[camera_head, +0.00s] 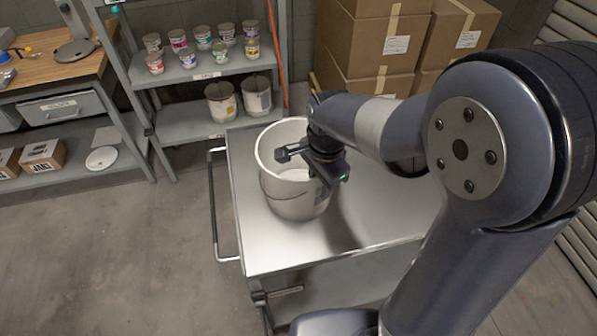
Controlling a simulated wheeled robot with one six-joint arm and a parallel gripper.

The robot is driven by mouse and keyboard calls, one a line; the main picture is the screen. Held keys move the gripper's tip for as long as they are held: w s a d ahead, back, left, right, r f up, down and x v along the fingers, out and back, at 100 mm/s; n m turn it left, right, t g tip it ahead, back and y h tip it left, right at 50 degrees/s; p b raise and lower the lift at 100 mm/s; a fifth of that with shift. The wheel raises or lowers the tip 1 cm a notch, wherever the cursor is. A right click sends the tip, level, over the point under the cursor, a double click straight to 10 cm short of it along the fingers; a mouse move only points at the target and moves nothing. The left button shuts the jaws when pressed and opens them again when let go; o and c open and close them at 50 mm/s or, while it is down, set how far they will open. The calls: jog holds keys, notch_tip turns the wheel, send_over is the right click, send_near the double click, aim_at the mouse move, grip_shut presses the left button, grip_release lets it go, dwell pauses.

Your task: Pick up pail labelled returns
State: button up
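A large white pail (284,196) with a thin wire handle stands upright on the metal cart top (375,215). Its mouth faces up, and my arm hides part of its right rim. No label can be read on it. My gripper (304,169) is over the pail's mouth, its two fingers spread apart with nothing seen between them. Whether it touches the rim cannot be told. Two smaller pails, a left one (220,103) and a right one (257,97), stand on the grey rack's lower shelf; their labels are too small to read.
The grey rack (185,128) holds several small colorant tubs (203,38) on its upper shelf. Stacked cardboard boxes (365,60) stand behind the cart. A wooden-topped bench (52,62) is at the left. The cart's handle (213,205) sticks out left; open floor (110,245) lies beyond it.

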jog(key=shift+f, duration=0.75)
jog(key=shift+c, duration=0.3)
grip_shut()
dwell(0.5)
